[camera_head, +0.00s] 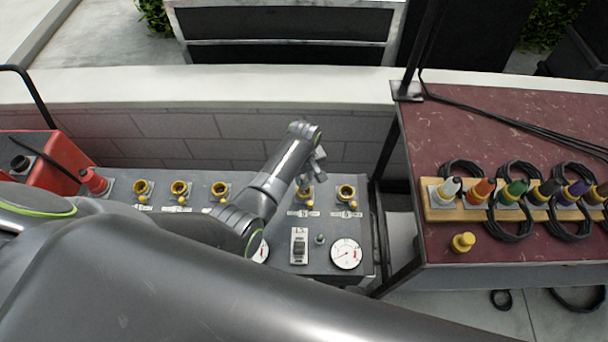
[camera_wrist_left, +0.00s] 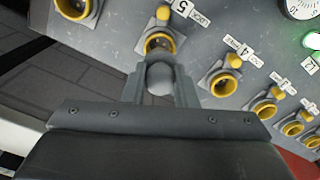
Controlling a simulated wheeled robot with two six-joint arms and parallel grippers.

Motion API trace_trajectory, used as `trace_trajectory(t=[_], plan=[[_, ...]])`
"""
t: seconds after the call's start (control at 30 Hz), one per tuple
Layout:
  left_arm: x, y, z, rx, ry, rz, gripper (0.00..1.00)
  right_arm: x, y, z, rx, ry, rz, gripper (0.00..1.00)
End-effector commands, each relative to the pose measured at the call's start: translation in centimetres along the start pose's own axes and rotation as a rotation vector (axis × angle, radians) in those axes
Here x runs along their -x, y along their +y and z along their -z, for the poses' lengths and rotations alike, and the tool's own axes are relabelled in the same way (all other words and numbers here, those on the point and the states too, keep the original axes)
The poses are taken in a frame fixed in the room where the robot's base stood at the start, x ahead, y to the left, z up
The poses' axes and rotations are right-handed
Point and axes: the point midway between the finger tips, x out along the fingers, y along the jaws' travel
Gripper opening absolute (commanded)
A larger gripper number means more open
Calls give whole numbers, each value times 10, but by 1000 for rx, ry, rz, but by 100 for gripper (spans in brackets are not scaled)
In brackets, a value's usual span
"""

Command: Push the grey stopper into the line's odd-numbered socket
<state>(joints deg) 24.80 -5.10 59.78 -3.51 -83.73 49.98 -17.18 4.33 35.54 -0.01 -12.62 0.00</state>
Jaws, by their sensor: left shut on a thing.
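My left gripper (camera_head: 306,180) reaches down over a socket with a yellow ring (camera_head: 304,196), second from the right in the row on the grey panel (camera_head: 200,210). In the left wrist view, the gripper (camera_wrist_left: 160,88) is shut on the grey stopper (camera_wrist_left: 160,77), whose rounded end shows between the fingers. Just beyond it is the socket (camera_wrist_left: 160,43) beside a label reading 5. I cannot tell whether the stopper touches it. The neighbouring socket (camera_wrist_left: 222,83) has a label reading 4. My right gripper is not in view.
Several sockets line the panel, each with a small yellow knob beside it. A white dial (camera_head: 346,253) and a switch (camera_head: 299,246) sit in front. At right, a red table (camera_head: 470,120) holds a rack of coloured plugs and a loose yellow stopper (camera_head: 462,242). A red box (camera_head: 50,160) stands left.

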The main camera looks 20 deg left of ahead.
Motion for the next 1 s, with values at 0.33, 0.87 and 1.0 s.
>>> trace_trajectory(t=[0.33,0.87,1.0], plan=[[-5,0,0,0,0,0,3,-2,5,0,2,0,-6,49],[-10,0,0,0,0,0,3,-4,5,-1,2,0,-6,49],[-10,0,0,0,0,0,3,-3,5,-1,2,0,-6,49]])
